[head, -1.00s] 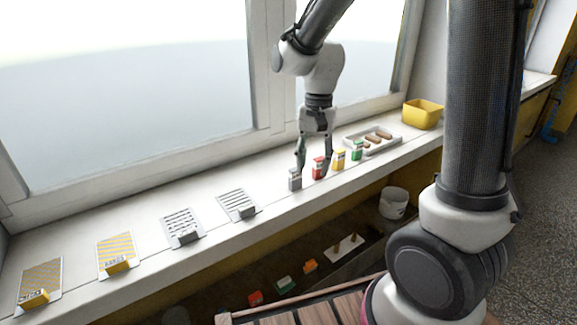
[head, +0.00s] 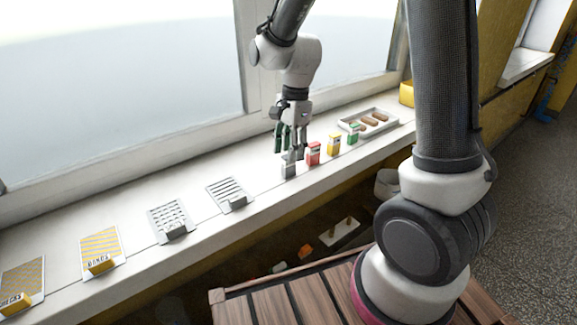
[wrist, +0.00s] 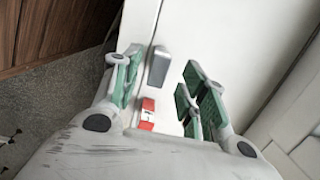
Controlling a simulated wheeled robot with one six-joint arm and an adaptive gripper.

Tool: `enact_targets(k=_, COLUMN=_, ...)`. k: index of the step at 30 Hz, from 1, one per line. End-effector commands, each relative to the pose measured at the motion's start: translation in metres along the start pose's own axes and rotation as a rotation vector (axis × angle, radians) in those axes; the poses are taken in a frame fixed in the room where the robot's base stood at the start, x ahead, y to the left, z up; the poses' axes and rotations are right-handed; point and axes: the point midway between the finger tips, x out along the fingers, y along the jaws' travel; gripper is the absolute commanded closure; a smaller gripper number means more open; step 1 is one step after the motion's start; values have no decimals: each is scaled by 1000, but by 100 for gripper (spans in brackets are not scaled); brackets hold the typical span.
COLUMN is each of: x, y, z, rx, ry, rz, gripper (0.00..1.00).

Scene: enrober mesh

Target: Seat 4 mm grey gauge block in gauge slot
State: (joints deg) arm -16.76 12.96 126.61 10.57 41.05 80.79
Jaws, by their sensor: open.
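The grey gauge block (head: 289,169) stands upright on the white sill, at the left end of a row of coloured blocks. My gripper (head: 291,151) is open at its top, with fingers on either side in the picture. In the wrist view the grey block (wrist: 158,67) shows between the open fingers of my gripper (wrist: 162,72), closer to the left finger than to the right one. It is not gripped. Two grey slotted plates, one (head: 230,194) nearer and one (head: 170,220) farther left, lie on the sill; I cannot tell which part is the gauge slot.
Red (head: 313,153), yellow (head: 334,144) and green (head: 353,134) blocks stand right of the grey one, the red one close by. A tray (head: 345,123) with brown pieces lies beyond. Two yellow-striped cards (head: 100,245) lie at left. The window frame rises behind; the sill's front edge drops off.

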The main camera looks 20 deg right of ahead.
Motion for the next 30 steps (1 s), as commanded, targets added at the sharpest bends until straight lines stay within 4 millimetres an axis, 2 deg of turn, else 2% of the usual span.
enact_targets(k=3, x=20, y=2, z=0, rx=-1, ry=0, rz=4, gripper=57)
enact_targets(k=6, x=28, y=2, z=0, rx=0, ry=0, rz=2, gripper=57)
enact_targets(k=13, x=30, y=2, z=0, rx=0, ry=0, rz=0, gripper=57)
enact_targets(k=14, x=30, y=2, z=0, rx=0, ry=0, rz=0, gripper=59)
enact_targets(k=18, x=30, y=2, z=0, rx=0, ry=0, rz=0, gripper=84)
enact_targets(k=21, x=30, y=2, z=0, rx=-1, ry=0, rz=0, gripper=100)
enact_targets(k=30, x=28, y=1, z=0, rx=-1, ry=0, rz=-1, gripper=100)
